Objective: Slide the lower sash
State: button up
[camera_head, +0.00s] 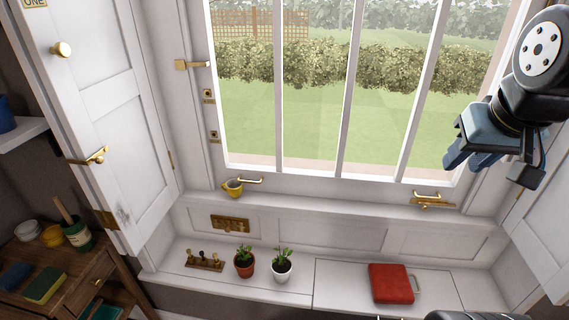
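The lower sash (283,95) is a white window frame with upright bars, and a lawn shows through its glass. Its bottom rail lies just above the white sill (330,207). One brass handle (250,181) is at the left of the rail and another brass fitting (432,199) is at the right. My gripper (468,160) hangs at the right in front of the window, above the right brass fitting and apart from it. It appears to hold nothing. Its finger gap is not clear from this angle. Whether the sash is raised is hard to tell.
A small yellow jug (233,188) stands on the sill by the left handle. White shutters (100,100) flank the window, with a wooden cabinet (75,262) at left.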

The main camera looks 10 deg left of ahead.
aim_at(397, 190)
jog(key=z, duration=0.75)
jog(key=k, duration=0.8)
jog(key=u, duration=1.45)
jog(key=i, duration=1)
